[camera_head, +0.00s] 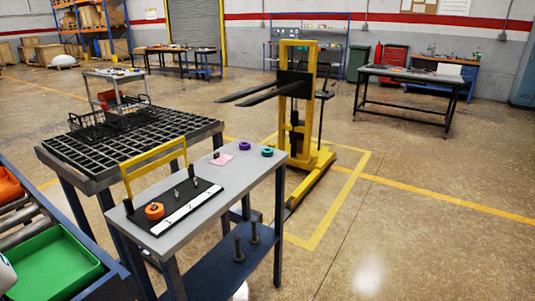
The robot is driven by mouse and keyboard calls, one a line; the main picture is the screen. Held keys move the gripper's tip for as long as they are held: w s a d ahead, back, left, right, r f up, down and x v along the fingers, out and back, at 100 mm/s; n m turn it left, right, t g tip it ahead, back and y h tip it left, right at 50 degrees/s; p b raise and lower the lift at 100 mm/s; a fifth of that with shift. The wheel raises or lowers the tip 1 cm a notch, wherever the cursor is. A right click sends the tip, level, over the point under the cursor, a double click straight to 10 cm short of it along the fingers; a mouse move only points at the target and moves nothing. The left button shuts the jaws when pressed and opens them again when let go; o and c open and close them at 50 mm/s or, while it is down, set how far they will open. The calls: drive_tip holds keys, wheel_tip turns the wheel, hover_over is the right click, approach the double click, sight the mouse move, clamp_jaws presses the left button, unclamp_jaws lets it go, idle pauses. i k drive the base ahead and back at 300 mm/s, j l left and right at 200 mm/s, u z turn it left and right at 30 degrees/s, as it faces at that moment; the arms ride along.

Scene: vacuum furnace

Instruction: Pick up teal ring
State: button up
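The teal ring (267,152) lies flat on the grey tabletop of a narrow workbench (225,178), near its far right corner. A purple ring (244,146) lies to its left, a short gap away. An orange ring (154,210) sits at the near left end of the bench, on a black plate (208,184) with upright pegs. My gripper is not in view. A small white and black piece at the lower left edge is cut off, and I cannot tell what it is.
A pink pad (222,159) with a small dark item lies left of the rings. A black grid table (130,138) with a yellow-framed handle (155,162) stands behind left. A yellow lift (297,110) stands behind the bench.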

sight(266, 152)
drive_tip(key=i+l+u, duration=0.1)
drive_tip(key=i+l, duration=0.65)
drive_tip(key=i, duration=0.2)
drive_tip(key=i+l+u, duration=0.1)
drive_tip(key=i+l, duration=0.75)
drive_tip(key=i+j, duration=0.2)
drive_tip(key=i, duration=0.3)
